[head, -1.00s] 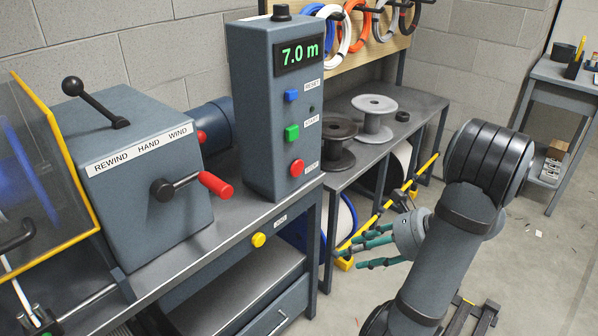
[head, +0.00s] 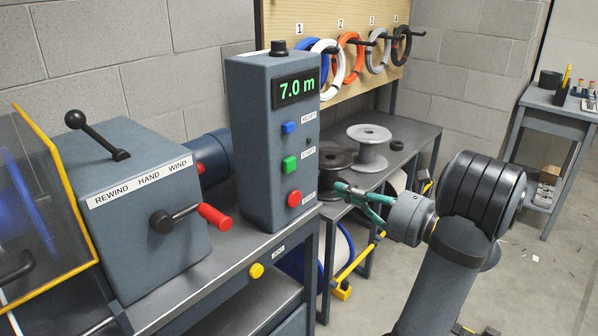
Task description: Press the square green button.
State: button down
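The square green button (head: 289,164) is on the front of the tall grey control box (head: 262,150), in the middle of the button column and labelled START. It is fully visible and uncovered. My gripper (head: 352,200), with teal fingers, is to the right of the control box and lower than the green button. Its fingers point left toward the box and look spread apart, with nothing between them. A gap shows between the fingers and the box in the picture; the exact depth is hard to tell.
A blue square button (head: 288,127) sits above the green one and a red round button (head: 294,198) below it. The display (head: 296,88) reads 7.0 m. The winder (head: 140,215) with a red handle (head: 215,216) stands left. Spools (head: 368,147) stand behind my gripper.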

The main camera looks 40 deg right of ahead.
aim_at(289, 167)
jog(key=w, duration=0.4)
jog(key=w+a+p, duration=0.1)
jog(key=w, duration=0.4)
jog(key=w+a, duration=0.1)
jog(key=w, duration=0.3)
jog(key=shift+w+a, duration=0.2)
jog(key=shift+a, duration=0.05)
